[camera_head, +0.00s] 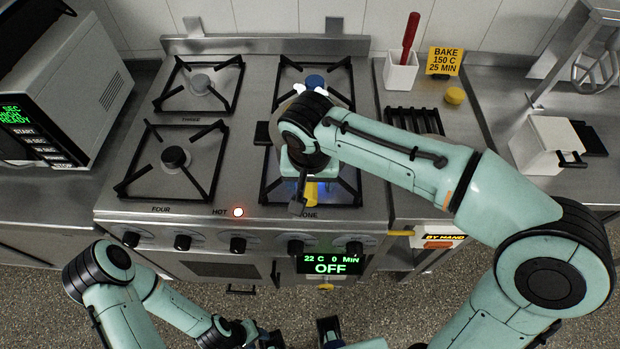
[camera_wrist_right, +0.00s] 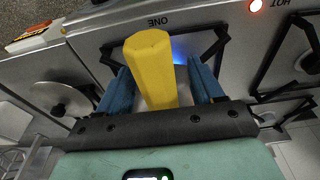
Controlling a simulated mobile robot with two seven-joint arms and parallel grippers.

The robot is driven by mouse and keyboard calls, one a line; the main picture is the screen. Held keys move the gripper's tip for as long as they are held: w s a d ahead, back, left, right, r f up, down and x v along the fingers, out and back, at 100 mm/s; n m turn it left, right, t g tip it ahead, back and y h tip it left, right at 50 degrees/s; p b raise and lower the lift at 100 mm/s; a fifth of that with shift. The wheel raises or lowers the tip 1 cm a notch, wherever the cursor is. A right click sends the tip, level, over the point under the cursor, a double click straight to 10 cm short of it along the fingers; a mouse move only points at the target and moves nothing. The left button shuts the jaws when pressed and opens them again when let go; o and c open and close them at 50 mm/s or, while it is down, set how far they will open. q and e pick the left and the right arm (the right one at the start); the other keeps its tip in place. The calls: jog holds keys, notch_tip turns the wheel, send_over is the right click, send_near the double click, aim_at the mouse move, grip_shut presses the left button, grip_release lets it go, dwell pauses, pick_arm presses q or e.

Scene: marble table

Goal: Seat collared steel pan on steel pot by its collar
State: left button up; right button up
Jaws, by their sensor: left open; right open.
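My right gripper (camera_wrist_right: 160,82) is open over the front-right burner, marked ONE. Its two blue fingers stand on either side of a yellow handle-like block (camera_wrist_right: 148,62). The block also shows below my right wrist in the head view (camera_head: 309,194). Pale steel (camera_wrist_right: 183,92) shows under the block, beside a blue glow. My right arm hides most of the vessel there, so I cannot tell pan from pot or see a collar. A rounded steel edge (camera_head: 283,106) and a black grip (camera_head: 262,133) show beside my wrist. My left gripper (camera_head: 270,339) is open at the bottom edge, partly cut off.
The left burners (camera_head: 175,158) are empty. A round steel piece with a knob (camera_wrist_right: 62,108) lies on the side rack (camera_head: 405,116). A white holder with a red-handled tool (camera_head: 401,73), a yellow sign (camera_head: 444,61) and a white box (camera_head: 543,143) stand right. A microwave (camera_head: 70,85) stands left.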

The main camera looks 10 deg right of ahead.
jog(key=r, duration=0.4)
jog(key=s+r+p, duration=0.1)
jog(key=r, duration=0.3)
jog(key=s+r+p, duration=0.1)
jog(key=r, duration=0.3)
jog(key=shift+a+r, duration=0.35)
jog(key=shift+r, duration=0.05)
pick_arm(q)
jog(key=r, duration=0.1)
jog(key=w+r, duration=0.1)
jog(key=shift+w+r, duration=0.2)
jog(key=shift+r, duration=0.15)
jog(key=shift+s, duration=0.1)
